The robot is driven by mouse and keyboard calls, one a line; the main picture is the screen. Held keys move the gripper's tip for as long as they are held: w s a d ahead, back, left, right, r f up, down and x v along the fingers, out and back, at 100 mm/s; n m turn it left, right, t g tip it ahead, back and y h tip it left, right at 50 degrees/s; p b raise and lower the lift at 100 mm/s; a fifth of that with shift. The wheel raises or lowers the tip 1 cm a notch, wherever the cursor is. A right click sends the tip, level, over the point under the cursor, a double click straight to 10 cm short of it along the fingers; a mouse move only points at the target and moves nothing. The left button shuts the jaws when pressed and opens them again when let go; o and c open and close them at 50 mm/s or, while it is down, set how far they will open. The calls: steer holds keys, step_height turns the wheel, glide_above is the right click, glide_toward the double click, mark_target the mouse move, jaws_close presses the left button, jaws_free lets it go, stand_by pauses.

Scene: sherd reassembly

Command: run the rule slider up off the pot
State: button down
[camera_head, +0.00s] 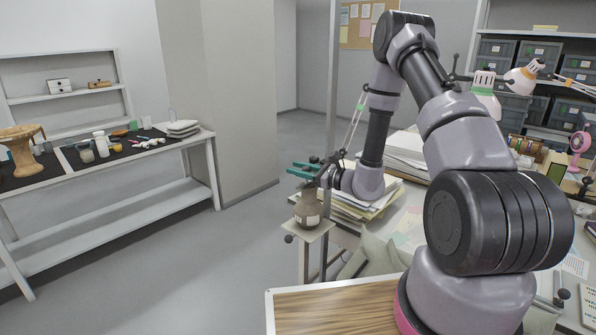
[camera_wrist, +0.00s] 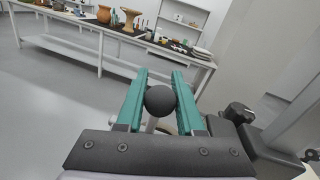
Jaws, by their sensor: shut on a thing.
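My gripper (camera_head: 302,170) has teal fingers, just above the pot in the head view. In the wrist view my gripper (camera_wrist: 160,95) is shut on a round black knob (camera_wrist: 160,101), which sits between the two fingers. The knob appears to belong to the rule slider; a pale stem shows below it. The rest of the slider is mostly hidden by my gripper and wrist. The brown-grey pot (camera_head: 308,208) with a pale patch stands upright on a small light stand (camera_head: 316,233). I cannot tell whether the slider touches the pot.
Stacked papers (camera_head: 362,203) lie on the desk right behind the pot. A desk lamp (camera_head: 522,80) and a pink fan (camera_head: 579,143) stand farther right. A side bench (camera_head: 110,167) with vessels and small items is at left. The floor (camera_head: 235,255) between is clear.

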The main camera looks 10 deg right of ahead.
step_height(320, 180, up, 13)
steer(key=shift+f, duration=0.15)
steer(key=c, duration=0.5)
jaws_free()
steer(key=shift+c, duration=0.2)
steer(key=shift+s+d+f, duration=0.1)
steer(key=v, duration=1)
steer(key=shift+s+d, duration=0.2)
